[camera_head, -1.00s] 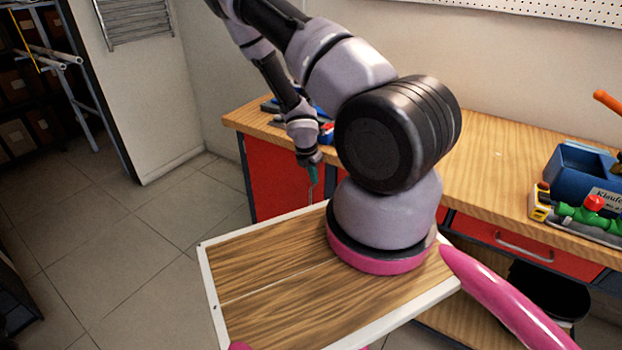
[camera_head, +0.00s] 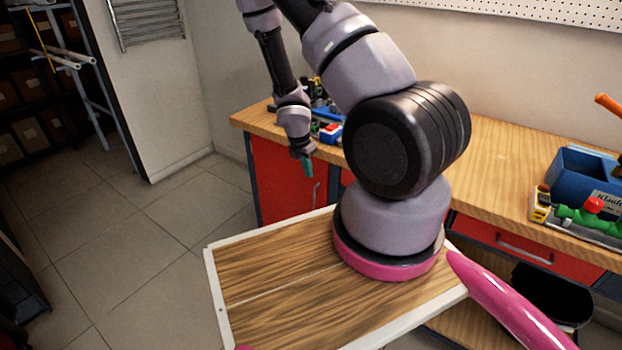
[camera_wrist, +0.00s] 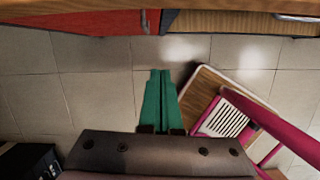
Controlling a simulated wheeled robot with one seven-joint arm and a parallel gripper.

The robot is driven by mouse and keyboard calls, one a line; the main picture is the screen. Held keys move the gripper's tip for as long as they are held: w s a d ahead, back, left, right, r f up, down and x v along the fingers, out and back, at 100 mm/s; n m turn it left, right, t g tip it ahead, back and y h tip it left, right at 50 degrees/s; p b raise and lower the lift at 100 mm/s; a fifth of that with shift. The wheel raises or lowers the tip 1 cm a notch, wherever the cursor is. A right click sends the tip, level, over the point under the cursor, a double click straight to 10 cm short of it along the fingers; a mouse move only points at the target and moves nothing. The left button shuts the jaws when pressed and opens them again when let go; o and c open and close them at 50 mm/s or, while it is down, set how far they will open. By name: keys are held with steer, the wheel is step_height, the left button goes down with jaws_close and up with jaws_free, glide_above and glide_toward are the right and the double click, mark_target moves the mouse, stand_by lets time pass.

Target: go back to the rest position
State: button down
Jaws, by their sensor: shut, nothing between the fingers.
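My gripper (camera_head: 307,166) hangs at the end of my folded arm, in front of the workbench's red cabinet door in the head view. Its green fingers point down and are closed together. In the wrist view the green fingers (camera_wrist: 160,98) lie side by side, with nothing held between them. Below the fingertips the wrist view shows floor tiles and the lower edge of the bench.
The wooden workbench (camera_head: 505,160) with red cabinets runs along the wall behind my arm. A blue toolbox (camera_head: 580,178) and a green valve piece (camera_head: 585,214) stand at its right. Tiled floor (camera_head: 130,225) at the left is clear. Shelving (camera_head: 30,110) stands far left.

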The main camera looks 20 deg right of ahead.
steer(key=shift+v, duration=2.05)
step_height(320, 180, up, 25)
steer(key=m+t, duration=0.3)
steer(key=m, duration=1)
steer(key=s+a+r+m+t+y, duration=0.1)
steer(key=s+a+r+m+y, duration=0.1)
steer(key=s+a+r+m, duration=0.2)
steer(key=s+a+r+m+t+y, duration=0.2)
steer(key=s+a+r+m, duration=0.2)
steer(key=s+r+m, duration=0.6)
steer(key=s+r, duration=0.4)
steer(key=r, duration=0.1)
steer(key=shift+s+a+r+y, duration=0.15)
steer(key=shift+s+a+y, duration=0.05)
steer(key=shift+s+y, duration=0.1)
